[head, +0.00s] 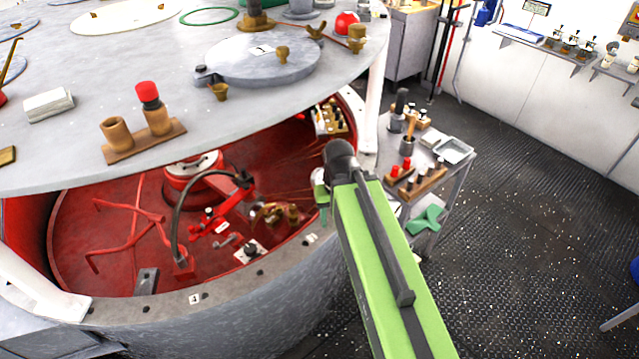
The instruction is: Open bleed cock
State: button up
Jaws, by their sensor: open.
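My gripper (320,192) is small in the head view, below the dark wrist joint and partly hidden by my green arm. It is over the right inner side of the red basin, with nothing seen in it. Brass fittings (270,212) stand low in the basin, left of and below my gripper and apart from it. They look like a cock, but their handle position is too small to tell. More brass fittings (283,54) stand on the grey round lid above. I cannot tell for sure which fitting is the bleed cock.
The grey top (230,115) overhangs the basin. A curved dark hose (180,215) and red pipework (130,225) fill the basin's left and middle. A side table (455,165) with tools stands right of the basin. The dark floor (520,200) farther right is mostly clear.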

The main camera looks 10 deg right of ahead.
aim_at(266, 214)
jog(key=z, duration=0.1)
jog(key=k, duration=0.5)
jog(key=u, duration=2.2)
jog(key=i, duration=0.3)
jog(key=z, duration=0.35)
jog(key=k, duration=0.7)
jog(key=z, duration=0.25)
jog(key=i, duration=0.7)
jog(key=u, duration=0.1)
